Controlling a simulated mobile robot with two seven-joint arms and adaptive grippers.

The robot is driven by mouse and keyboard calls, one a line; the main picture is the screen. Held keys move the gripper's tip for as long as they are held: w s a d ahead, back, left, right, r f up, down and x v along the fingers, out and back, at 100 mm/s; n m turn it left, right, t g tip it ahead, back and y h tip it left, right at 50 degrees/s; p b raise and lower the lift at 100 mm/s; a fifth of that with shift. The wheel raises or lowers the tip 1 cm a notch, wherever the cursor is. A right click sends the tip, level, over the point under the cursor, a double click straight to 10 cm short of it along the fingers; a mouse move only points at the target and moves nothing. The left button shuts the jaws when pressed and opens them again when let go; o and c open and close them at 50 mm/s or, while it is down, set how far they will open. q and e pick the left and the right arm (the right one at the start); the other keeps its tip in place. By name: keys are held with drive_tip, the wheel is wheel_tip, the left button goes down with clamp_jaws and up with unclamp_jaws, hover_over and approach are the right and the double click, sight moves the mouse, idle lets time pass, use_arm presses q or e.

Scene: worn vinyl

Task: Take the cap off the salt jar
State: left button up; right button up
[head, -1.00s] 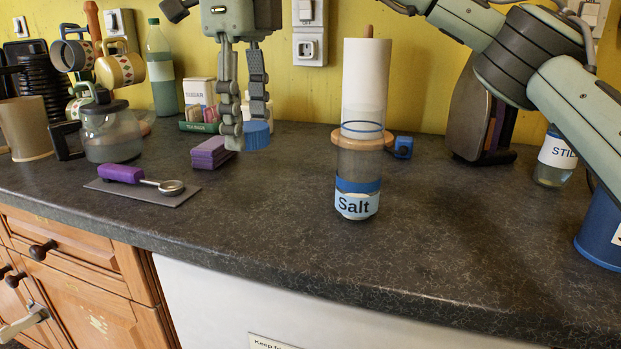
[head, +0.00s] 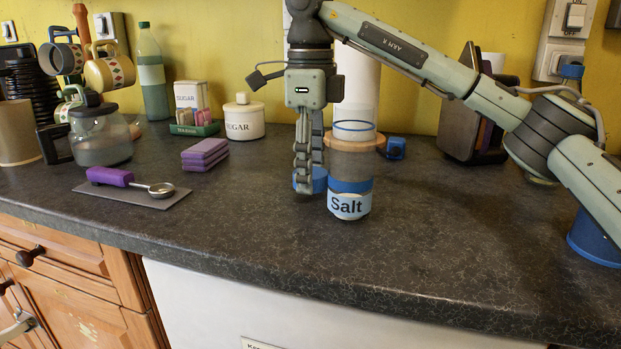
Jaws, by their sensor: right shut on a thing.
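The salt jar (head: 350,205) stands upright on the counter, clear with a blue band and a "Salt" label. Its top is open, with a blue-ringed clear rim (head: 354,126). My right gripper (head: 309,186) points down just left of the jar, its fingers shut on the round blue cap (head: 320,180). The cap is partly hidden by a finger. It is off the jar and low beside it; I cannot tell whether it touches the counter or the jar. My left gripper is not in view.
A paper roll (head: 357,85) on a wooden base stands behind the jar. A blue object (head: 396,148) sits right of it.

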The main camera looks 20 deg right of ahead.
drive_tip(key=shift+f, duration=0.75)
drive_tip(key=shift+f, duration=0.1)
drive_tip(key=o, duration=1.3)
